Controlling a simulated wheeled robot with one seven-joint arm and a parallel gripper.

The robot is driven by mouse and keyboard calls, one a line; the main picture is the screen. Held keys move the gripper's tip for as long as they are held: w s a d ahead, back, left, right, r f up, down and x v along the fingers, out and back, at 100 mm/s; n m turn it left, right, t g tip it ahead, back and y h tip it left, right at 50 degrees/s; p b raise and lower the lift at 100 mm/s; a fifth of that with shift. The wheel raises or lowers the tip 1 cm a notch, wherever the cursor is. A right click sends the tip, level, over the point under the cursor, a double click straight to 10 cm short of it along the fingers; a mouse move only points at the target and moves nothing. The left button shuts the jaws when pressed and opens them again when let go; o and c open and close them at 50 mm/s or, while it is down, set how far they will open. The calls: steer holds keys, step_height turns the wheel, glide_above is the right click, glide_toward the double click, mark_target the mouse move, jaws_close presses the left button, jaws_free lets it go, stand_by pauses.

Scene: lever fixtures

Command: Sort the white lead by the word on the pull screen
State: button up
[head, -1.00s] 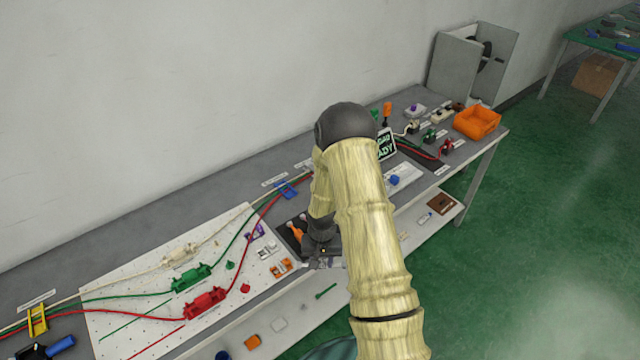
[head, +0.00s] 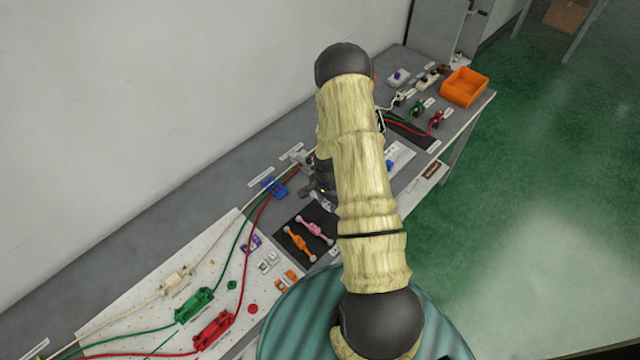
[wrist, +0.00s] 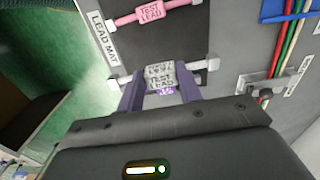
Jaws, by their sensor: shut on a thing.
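In the wrist view my gripper (wrist: 160,84) is shut on the white lead (wrist: 161,72), a pale grey-white body marked TEST LEAD with a rod to each side. It is over or beside the dark lead mat (wrist: 110,60); I cannot tell how high. A pink lead (wrist: 150,12) lies beyond it. In the head view my gripper (head: 322,198) is partly behind my arm, and the white lead is not clear. The pink lead (head: 314,230) and an orange lead (head: 299,243) lie on the mat. The pull screen is almost wholly hidden behind my arm, its word unreadable.
An orange bin (head: 464,88) stands at the bench's far right end. A blue cable clip (head: 274,188) holds cables behind the mat. Green (head: 194,305) and red (head: 213,330) connectors sit on the white pegboard (head: 130,310) at left. Cables run along the bench.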

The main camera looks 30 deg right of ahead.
steer(key=shift+w+d, duration=0.15)
steer(key=shift+w, duration=0.35)
steer(key=shift+s, duration=0.15)
steer(key=shift+s+f+b, duration=0.1)
steer(key=shift+f+b, duration=0.4)
steer(key=shift+b, duration=0.1)
steer(key=shift+f+b, duration=0.7)
steer(key=shift+f, duration=0.25)
steer(key=shift+f+b, duration=1.95)
steer(key=shift+f, duration=0.1)
stand_by(0.5)
steer(key=o, duration=1.6)
steer(key=shift+r, duration=0.1)
